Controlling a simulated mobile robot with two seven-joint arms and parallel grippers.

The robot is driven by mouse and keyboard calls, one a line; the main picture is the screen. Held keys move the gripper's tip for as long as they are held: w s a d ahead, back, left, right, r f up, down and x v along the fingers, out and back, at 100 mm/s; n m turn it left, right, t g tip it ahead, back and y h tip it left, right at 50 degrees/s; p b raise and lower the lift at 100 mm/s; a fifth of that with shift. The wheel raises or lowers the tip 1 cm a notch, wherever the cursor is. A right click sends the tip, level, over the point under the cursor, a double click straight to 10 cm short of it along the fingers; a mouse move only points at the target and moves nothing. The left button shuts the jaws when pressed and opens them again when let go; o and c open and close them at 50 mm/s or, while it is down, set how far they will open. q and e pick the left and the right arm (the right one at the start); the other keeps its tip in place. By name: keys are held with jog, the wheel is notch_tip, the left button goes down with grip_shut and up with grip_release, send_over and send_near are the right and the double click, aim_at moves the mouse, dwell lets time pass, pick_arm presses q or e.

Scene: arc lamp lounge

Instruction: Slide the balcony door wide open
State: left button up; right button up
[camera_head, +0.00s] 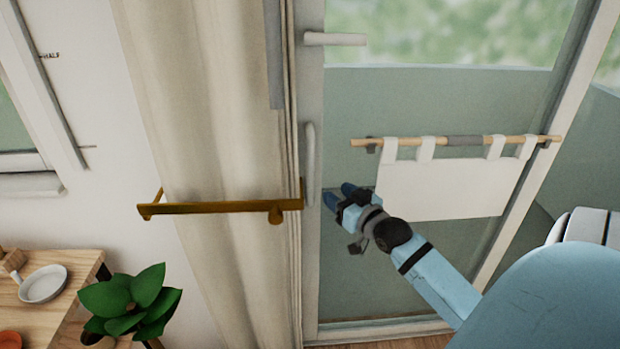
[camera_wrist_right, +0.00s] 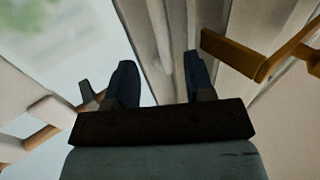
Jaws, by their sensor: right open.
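The balcony door is a large glass panel (camera_head: 400,105) with a pale frame (camera_head: 308,95). On the left frame are a vertical pull handle (camera_head: 311,165) and a white lever (camera_head: 335,39) above it. My right gripper (camera_head: 337,195) is open and empty, in front of the glass just right of the pull handle's lower end. The right wrist view shows its two dark fingers (camera_wrist_right: 160,75) apart, pointing toward the pale frame and curtain edge, with nothing between them. Whether a finger touches the handle I cannot tell. My left gripper is not in view.
A brass bar (camera_head: 220,207) crosses the beige curtain (camera_head: 210,120) and ends near the handle; it also shows in the wrist view (camera_wrist_right: 235,55). A wooden rod (camera_head: 400,142) with a white cloth (camera_head: 445,188) spans the door. A plant (camera_head: 130,300) and wooden table (camera_head: 40,315) stand lower left.

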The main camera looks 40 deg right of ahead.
aim_at(313, 174)
jog(key=w, duration=0.3)
jog(key=w+d, duration=0.1)
jog(key=w, duration=0.7)
jog(key=shift+w+d, duration=0.25)
jog(key=shift+c, duration=0.5)
grip_shut()
jog(key=shift+p, duration=0.35)
